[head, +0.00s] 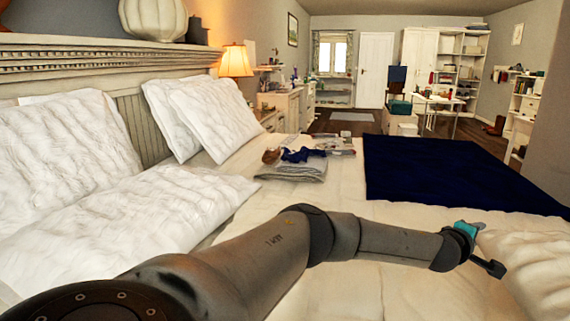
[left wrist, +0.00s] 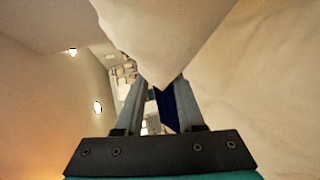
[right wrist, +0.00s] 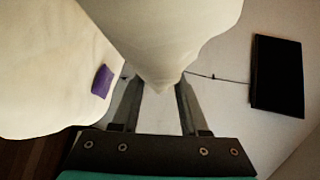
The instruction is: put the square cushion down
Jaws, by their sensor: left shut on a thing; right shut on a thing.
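The square cushion (head: 528,262) is cream-white and shows only in part at the right edge of the head view. My left gripper (head: 480,247) is at its left side. In the left wrist view, a corner of the cushion (left wrist: 155,35) sits between the fingers of the left gripper (left wrist: 160,88). In the right wrist view, another corner of the cushion (right wrist: 165,35) sits between the fingers of the right gripper (right wrist: 160,88). Both grippers are shut on the cushion. My right gripper is outside the head view, and most of the cushion is hidden.
The cream bed (head: 330,215) has a dark blue blanket (head: 450,172) at its far right. White pillows (head: 205,112) lean on the headboard. Folded clothes (head: 295,170) lie mid-bed. A purple item (right wrist: 102,80) and a dark panel (right wrist: 277,75) show in the right wrist view.

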